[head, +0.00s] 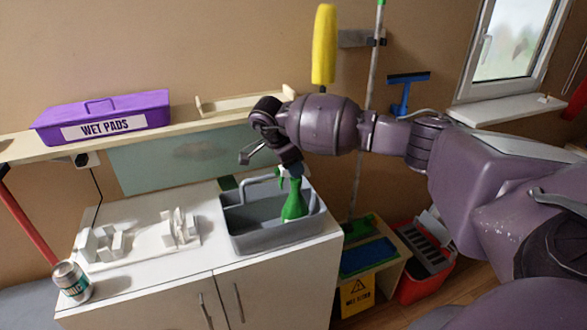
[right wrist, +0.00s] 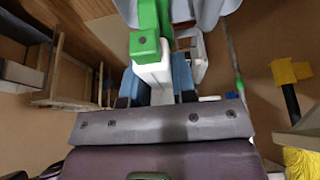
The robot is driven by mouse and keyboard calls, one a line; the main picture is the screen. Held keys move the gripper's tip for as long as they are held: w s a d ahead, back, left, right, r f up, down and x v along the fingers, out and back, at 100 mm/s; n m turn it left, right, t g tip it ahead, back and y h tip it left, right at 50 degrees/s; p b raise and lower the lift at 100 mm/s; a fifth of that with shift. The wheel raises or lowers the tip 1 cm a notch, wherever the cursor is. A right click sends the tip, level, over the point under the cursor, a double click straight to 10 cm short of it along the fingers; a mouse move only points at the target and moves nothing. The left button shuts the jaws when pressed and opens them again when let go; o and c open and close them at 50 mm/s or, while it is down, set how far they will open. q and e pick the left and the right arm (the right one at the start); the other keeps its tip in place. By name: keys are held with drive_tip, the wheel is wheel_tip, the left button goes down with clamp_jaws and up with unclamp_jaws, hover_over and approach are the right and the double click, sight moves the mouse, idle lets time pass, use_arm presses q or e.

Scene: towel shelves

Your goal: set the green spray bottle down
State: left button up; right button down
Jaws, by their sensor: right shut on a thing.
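The green spray bottle (head: 293,207) is upright in the head view, its lower part within the grey caddy (head: 262,243) on the white cabinet. I cannot tell whether its base touches the caddy floor. My right gripper (head: 294,172) is above the caddy, shut on the top of the bottle. In the right wrist view, the bottle's green and white head (right wrist: 146,42) sits between the blue fingertips of my right gripper (right wrist: 162,86). My left gripper is in neither view.
White racks (head: 180,232) and a can (head: 71,281) stand on the white cabinet (head: 150,275), left of the caddy. A shelf above holds a purple "WET PADS" box (head: 103,110) and a cream tray (head: 240,101). A red bin (head: 424,264) stands on the floor at right.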

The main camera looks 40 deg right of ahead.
drive_tip(key=shift+f, duration=0.4)
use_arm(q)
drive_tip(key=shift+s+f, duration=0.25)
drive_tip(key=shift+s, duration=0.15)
use_arm(e)
drive_tip(key=shift+f, duration=0.1)
drive_tip(key=c, duration=0.9)
unclamp_jaws()
drive_tip(key=shift+f, duration=0.1)
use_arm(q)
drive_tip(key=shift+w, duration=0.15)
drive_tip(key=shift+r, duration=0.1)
